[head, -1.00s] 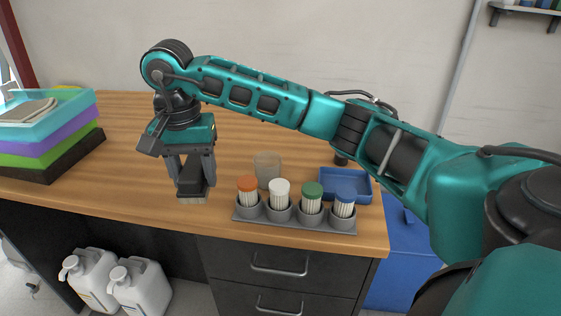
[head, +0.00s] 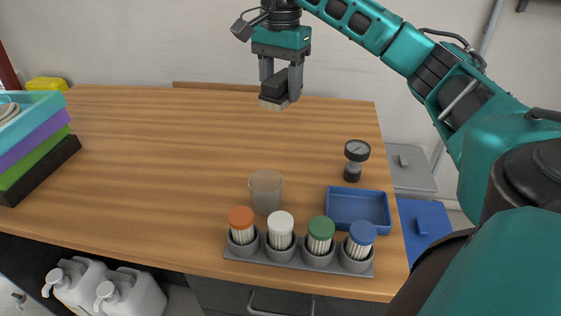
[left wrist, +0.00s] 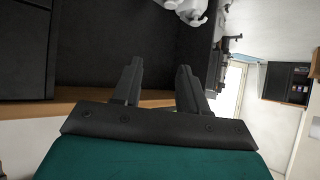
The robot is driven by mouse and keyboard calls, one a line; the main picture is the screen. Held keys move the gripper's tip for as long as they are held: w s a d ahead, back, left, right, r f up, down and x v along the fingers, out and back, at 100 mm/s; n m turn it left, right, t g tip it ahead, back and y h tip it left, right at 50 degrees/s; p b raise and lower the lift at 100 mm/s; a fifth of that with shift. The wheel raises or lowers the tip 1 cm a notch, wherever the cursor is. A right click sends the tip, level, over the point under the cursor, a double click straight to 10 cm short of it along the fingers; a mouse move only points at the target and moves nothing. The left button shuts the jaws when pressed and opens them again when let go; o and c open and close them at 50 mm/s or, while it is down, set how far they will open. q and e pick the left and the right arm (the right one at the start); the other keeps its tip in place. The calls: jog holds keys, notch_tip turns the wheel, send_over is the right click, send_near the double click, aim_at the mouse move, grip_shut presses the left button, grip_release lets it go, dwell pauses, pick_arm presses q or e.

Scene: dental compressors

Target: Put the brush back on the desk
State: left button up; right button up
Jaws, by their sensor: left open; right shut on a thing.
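The brush (head: 275,90) is a dark block with pale bristles on its underside, bristles pointing down. In the head view my right gripper (head: 281,82) is shut on it, over the far part of the wooden desk (head: 150,150). From this angle I cannot tell how high the brush is above the desk. My left gripper (left wrist: 158,85) shows only in the left wrist view, open with nothing between its fingers.
A holder (head: 300,258) with several colour-capped containers, a clear cup (head: 266,192), a blue tray (head: 358,209) and a gauge (head: 356,158) stand front right. Stacked coloured trays (head: 35,150) stand left. The desk's middle is bare. White jugs (head: 130,290) stand below.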

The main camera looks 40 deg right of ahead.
jog(key=shift+w+d, duration=0.15)
jog(key=shift+d, duration=0.05)
notch_tip(320, 180, down, 15)
jog(key=b, duration=0.3)
jog(key=shift+r+b, duration=0.2)
jog(key=shift+b, duration=0.15)
pick_arm(q)
jog(key=shift+w+d+f+h, duration=0.2)
jog(key=shift+d+f, duration=0.2)
jog(key=shift+f, duration=0.2)
jog(key=shift+w+d+f+h, duration=0.1)
jog(key=shift+w+d+f, duration=0.1)
jog(key=shift+d+f, duration=0.3)
pick_arm(e)
jog(key=shift+f, duration=2.65)
pick_arm(q)
jog(key=shift+a+f+b, duration=0.1)
jog(key=shift+f+b, duration=0.1)
jog(key=shift+b, duration=0.15)
pick_arm(e)
jog(key=shift+f, duration=0.15)
jog(key=o, duration=1)
pick_arm(q)
jog(key=shift+r, duration=0.15)
